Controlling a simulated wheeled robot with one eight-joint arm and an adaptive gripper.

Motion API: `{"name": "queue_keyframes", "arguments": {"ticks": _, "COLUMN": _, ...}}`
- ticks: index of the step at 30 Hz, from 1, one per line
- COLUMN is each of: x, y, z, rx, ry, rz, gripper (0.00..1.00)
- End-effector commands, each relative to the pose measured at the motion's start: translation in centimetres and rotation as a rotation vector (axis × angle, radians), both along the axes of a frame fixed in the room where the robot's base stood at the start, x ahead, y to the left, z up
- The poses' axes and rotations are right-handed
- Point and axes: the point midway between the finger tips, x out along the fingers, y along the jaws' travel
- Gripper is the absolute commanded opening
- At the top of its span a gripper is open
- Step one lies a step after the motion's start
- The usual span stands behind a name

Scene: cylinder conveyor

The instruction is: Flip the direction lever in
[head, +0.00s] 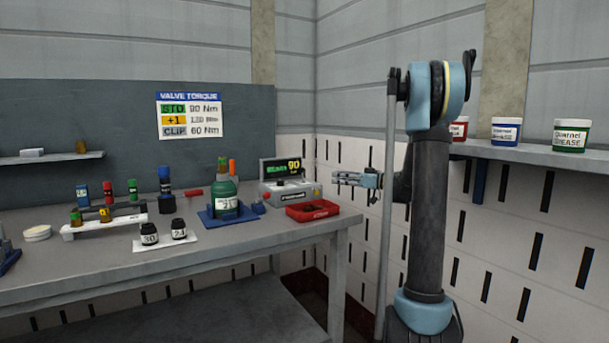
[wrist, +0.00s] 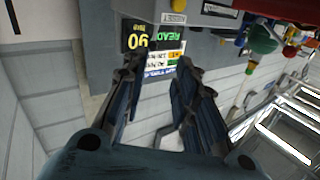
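I cannot make out a direction lever for certain in either view. A grey control box (head: 290,194) with a lit display (head: 282,170) reading 90 stands at the right of the bench; a small dark upright part is on its display's front. A green cylinder (head: 224,199) marked 21 stands in a blue holder left of the box. My gripper (head: 337,178) is just right of the box, apart from it. In the wrist view my gripper (wrist: 162,62) is open and empty, with the display (wrist: 150,40) beyond its fingertips.
A red tray (head: 312,212) lies at the bench's front right corner. Two dark jars (head: 149,234) stand on a white plate. A shelf (head: 540,154) with tubs is at the right.

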Motion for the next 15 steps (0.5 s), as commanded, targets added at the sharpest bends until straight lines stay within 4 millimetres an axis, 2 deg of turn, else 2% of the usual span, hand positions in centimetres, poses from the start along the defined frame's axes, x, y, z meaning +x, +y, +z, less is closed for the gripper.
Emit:
{"name": "queue_keyframes", "arguments": {"ticks": 4, "x": 0.5, "y": 0.0, "z": 0.1, "rx": 0.009, "ry": -0.015, "rz": -0.002, "gripper": 0.27}}
{"name": "queue_keyframes", "arguments": {"ticks": 8, "x": 1.1, "y": 1.1, "z": 0.1, "rx": 0.009, "ry": -0.014, "rz": -0.004, "gripper": 0.27}}
{"name": "queue_keyframes", "arguments": {"ticks": 15, "x": 2.6, "y": 4.7, "z": 0.1, "rx": 0.008, "ry": -0.014, "rz": -0.005, "gripper": 0.27}}
